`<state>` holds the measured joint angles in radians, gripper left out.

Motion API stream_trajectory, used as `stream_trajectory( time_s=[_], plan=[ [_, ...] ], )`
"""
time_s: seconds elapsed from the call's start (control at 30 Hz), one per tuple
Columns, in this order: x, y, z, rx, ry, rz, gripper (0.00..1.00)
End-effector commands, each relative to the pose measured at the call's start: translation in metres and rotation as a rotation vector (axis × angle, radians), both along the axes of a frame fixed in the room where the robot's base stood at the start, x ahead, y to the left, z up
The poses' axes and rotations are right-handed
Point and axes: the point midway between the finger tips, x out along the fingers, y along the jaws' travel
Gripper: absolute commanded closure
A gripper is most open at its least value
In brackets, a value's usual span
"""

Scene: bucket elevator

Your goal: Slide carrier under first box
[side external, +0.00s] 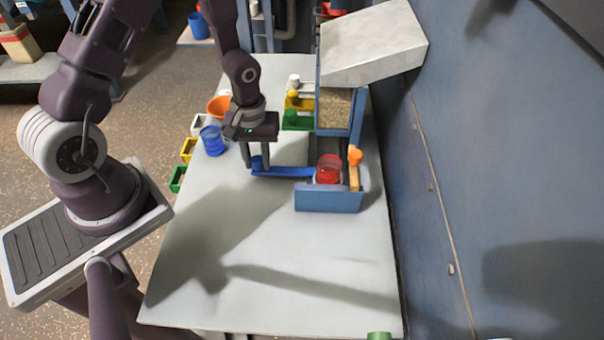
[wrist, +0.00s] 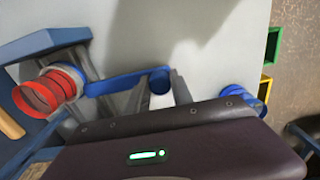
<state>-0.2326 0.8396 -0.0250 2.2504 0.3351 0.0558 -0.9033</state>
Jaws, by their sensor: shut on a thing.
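The carrier appears to be a blue bar (side external: 285,171) with a round blue knob (side external: 257,163) at its left end. It lies level, low over the table. My gripper (side external: 256,167) points down and is shut on the knob; in the wrist view the knob (wrist: 160,80) sits between the fingers. At the bar's other end is a red cup (side external: 328,168), also visible in the wrist view (wrist: 45,92). Which box is the first one I cannot tell; green (side external: 178,179), yellow (side external: 188,149) and white (side external: 201,124) boxes line the table's left edge.
A hopper with a pale sloping top (side external: 370,45) stands behind. A loose blue cup (side external: 213,141) and an orange bowl (side external: 219,106) are left of my gripper.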

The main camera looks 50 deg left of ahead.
Motion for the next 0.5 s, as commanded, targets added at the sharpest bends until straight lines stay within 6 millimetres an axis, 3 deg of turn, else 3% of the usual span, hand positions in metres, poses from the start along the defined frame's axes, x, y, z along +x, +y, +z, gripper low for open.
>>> stream_trajectory(
  time_s=[0.5],
  plan=[
    [0.035,0.035,0.0,0.001,-0.003,0.004,0.95]
  ],
)
